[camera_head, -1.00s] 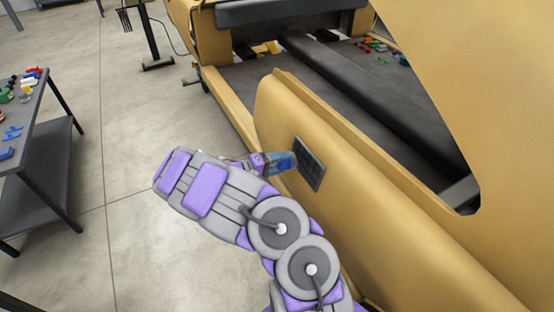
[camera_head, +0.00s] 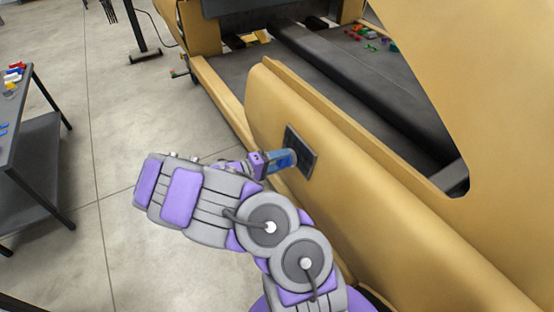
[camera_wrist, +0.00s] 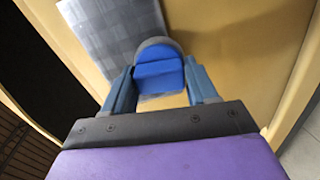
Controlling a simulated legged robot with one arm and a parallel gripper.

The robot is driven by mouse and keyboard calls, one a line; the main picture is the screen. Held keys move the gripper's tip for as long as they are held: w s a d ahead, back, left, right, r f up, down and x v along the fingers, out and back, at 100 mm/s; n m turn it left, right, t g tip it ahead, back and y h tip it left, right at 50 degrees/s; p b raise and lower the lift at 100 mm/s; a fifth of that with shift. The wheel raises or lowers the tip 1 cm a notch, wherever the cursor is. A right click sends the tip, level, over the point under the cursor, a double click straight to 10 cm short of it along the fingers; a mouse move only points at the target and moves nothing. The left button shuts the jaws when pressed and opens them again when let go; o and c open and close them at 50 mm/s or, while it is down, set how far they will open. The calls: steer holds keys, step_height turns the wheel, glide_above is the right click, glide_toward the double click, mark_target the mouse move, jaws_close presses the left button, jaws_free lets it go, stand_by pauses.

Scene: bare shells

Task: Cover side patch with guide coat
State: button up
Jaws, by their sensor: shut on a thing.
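The side patch (camera_head: 302,150) is a dark grey square on the outer face of the tan body shell (camera_head: 272,112). In the wrist view the patch (camera_wrist: 98,32) looks grey and mottled, with lighter and darker blocks. My gripper (camera_head: 288,159) is at the patch's left edge. In the wrist view my gripper (camera_wrist: 160,88) is shut on a blue block-like applicator (camera_wrist: 158,76) with a grey rounded pad (camera_wrist: 158,45) at its far end. The pad overlaps the patch's lower right part in that view. I cannot tell whether it touches the surface.
A dark table (camera_head: 30,130) with small coloured items stands at the left. A black stand (camera_head: 146,52) is behind on the concrete floor (camera_head: 85,190). Several small coloured parts (camera_head: 372,38) lie inside the shell. Open floor lies left of the shell.

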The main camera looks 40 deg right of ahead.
steer(key=w+d, duration=0.2)
steer(key=w, duration=0.5)
stand_by(0.6)
steer(key=shift+a, duration=0.15)
steer(key=shift+v, duration=2.9)
steer(key=shift+a, duration=0.1)
steer(key=v, duration=0.3)
